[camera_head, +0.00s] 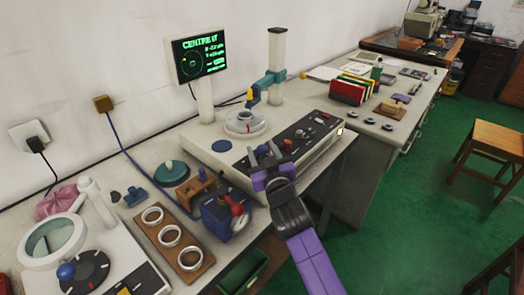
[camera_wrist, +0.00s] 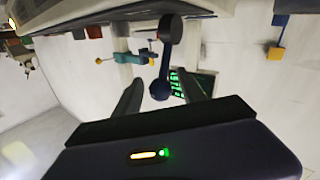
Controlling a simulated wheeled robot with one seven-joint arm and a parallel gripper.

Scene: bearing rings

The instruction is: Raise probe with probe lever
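The measuring machine (camera_head: 318,148) stands on the bench with a column and a teal carriage (camera_head: 270,78). A blue and yellow probe (camera_head: 252,96) hangs from the carriage, close above a ring (camera_head: 245,122) on the round stage; I cannot tell whether its tip is inside the ring. The teal carriage also shows in the wrist view (camera_wrist: 132,57). My gripper (camera_head: 264,158) is at the machine's front panel. In the wrist view its two fingers (camera_wrist: 163,98) are apart, with the dark probe lever's navy ball knob (camera_wrist: 160,90) between them and gaps visible beside it.
The screen (camera_head: 200,55) reads "CENTRE IT". A wooden tray (camera_head: 173,243) with three rings and a blue box with a red knob (camera_head: 226,214) lie left of my gripper. A magnifier lamp (camera_head: 53,241) stands far left. Red and green binders (camera_head: 350,90) stand to the right.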

